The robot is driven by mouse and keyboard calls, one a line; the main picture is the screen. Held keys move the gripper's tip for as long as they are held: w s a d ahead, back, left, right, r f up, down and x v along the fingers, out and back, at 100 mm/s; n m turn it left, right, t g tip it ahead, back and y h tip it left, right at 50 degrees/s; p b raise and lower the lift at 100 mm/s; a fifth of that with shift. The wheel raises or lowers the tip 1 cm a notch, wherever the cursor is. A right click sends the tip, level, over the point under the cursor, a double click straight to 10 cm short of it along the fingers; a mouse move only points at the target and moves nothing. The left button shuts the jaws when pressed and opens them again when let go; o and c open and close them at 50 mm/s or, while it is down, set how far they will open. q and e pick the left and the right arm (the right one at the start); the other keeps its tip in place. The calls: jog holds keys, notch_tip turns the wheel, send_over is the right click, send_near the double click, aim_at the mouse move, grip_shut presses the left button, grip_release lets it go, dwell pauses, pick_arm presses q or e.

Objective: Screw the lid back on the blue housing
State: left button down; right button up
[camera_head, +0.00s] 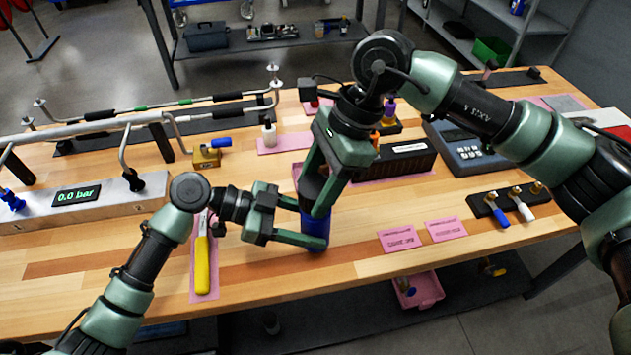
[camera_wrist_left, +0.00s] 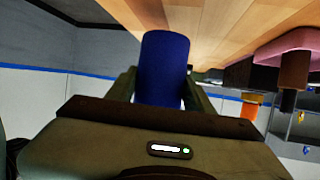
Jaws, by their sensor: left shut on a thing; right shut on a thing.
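The blue housing (camera_head: 314,223) stands upright near the front middle of the wooden table. My left gripper (camera_head: 316,231) is shut on it from the left. In the left wrist view the blue housing (camera_wrist_left: 163,68) shows as a plain blue cylinder between the left fingers (camera_wrist_left: 163,88). My right gripper (camera_head: 318,190) reaches down from above and is shut on the dark lid (camera_head: 314,186) at the top of the housing. The lid lines up with the housing, but its fingers hide much of the joint, so I cannot tell how far the threads engage.
A yellow-handled tool (camera_head: 202,262) lies on a pink mat left of my left gripper. Two pink labels (camera_head: 402,239) and a black holder with small valves (camera_head: 508,204) are to the right. A gauge box (camera_head: 80,200) and pipes stand at left. A black box (camera_head: 405,160) stands behind.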

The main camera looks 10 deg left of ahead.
jog(key=shift+f, duration=0.3)
jog(key=shift+f, duration=0.55)
dwell(0.4)
